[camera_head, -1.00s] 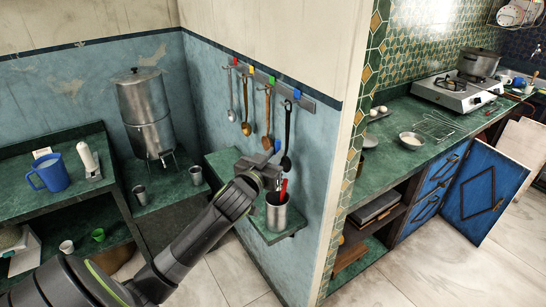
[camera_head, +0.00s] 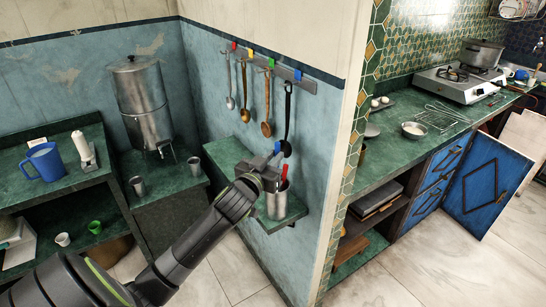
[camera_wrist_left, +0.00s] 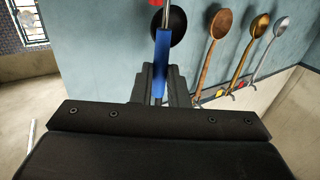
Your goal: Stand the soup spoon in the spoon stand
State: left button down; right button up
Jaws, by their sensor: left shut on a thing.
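The spoon stand, a steel cup (camera_head: 277,208), stands on a small green wall shelf with a red handle (camera_head: 284,172) sticking up from it. My left gripper (camera_head: 273,165) is just above the cup, shut on a blue handle. In the left wrist view the blue handle (camera_wrist_left: 162,62) sits between the fingers and runs into a metal shaft (camera_wrist_left: 167,16). I take it as the soup spoon; its bowl is hidden, and I cannot tell if it is inside the cup. My right gripper is not in view.
A rail (camera_head: 275,67) with coloured hooks holds several hanging utensils; a black ladle (camera_head: 287,148) hangs close behind my gripper. The green shelf (camera_head: 230,153) is bare to the left of the cup. A wall edge stands to the right, before the hotplate counter.

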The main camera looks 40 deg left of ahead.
pick_arm(q)
jog(key=c, duration=1.3)
grip_release()
jog(key=shift+c, duration=0.2)
jog(key=s+d+b, duration=0.2)
jog(key=s+b, duration=0.1)
jog(key=s, duration=1.4)
jog(key=shift+s+d, duration=0.15)
jog(key=shift+f, duration=0.1)
